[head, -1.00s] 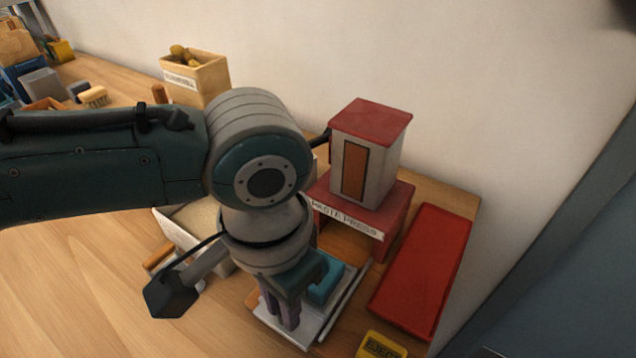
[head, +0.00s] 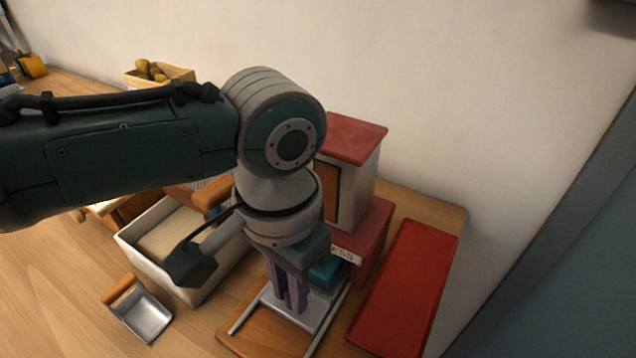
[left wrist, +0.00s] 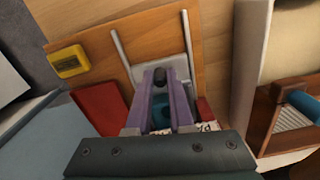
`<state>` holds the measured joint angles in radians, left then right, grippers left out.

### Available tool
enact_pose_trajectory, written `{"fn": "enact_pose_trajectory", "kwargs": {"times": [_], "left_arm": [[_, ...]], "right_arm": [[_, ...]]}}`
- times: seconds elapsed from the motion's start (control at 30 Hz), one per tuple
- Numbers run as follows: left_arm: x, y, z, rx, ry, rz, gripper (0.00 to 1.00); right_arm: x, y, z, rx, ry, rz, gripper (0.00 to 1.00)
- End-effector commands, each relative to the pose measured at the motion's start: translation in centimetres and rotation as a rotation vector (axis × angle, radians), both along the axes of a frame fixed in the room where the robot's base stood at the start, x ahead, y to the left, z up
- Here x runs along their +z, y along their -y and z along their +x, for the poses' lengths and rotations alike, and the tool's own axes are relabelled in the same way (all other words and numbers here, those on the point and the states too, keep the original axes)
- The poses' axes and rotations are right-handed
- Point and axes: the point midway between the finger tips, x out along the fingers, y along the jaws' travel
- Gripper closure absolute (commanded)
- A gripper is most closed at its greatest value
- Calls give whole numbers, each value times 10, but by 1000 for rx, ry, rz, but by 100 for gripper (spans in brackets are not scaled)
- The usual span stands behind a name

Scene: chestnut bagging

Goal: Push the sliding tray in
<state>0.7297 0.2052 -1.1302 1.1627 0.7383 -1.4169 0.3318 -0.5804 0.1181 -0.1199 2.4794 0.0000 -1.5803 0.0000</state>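The sliding tray (head: 311,317) is a flat silver plate between two thin rails on a wooden board. It also shows in the left wrist view (left wrist: 136,73). The press (head: 372,240) has a red base, a pale tower and a red roof. A teal block (head: 327,272) sits at the tray's inner end by the press base. My left gripper (head: 292,306) points down at the tray. In the left wrist view its purple fingers look closed around a dark knob (left wrist: 160,76) on the tray. My arm hides part of the press. My right gripper is not in view.
A long red tray (head: 408,285) lies right of the press. A white bin (head: 150,262) with grainy contents stands left of my gripper, with a metal scoop (head: 147,318) before it. A wooden box (head: 180,74) stands behind.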

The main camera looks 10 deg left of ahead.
Motion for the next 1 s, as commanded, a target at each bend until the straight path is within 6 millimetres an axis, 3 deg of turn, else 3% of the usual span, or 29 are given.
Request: {"fn": "enact_pose_trajectory", "kwargs": {"times": [0.03, 0.23, 0.57, 1.0], "left_arm": [[0, 0, 0, 0, 0, 0, 74], [0, 0, 0, 0, -1, 0, 51], [5, 0, 0, 0, 0, -1, 50], [84, 0, 0, -1, 3, -1, 50]], "right_arm": [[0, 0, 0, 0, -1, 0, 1], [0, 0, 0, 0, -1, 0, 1], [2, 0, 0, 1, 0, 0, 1], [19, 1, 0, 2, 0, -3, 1]]}}
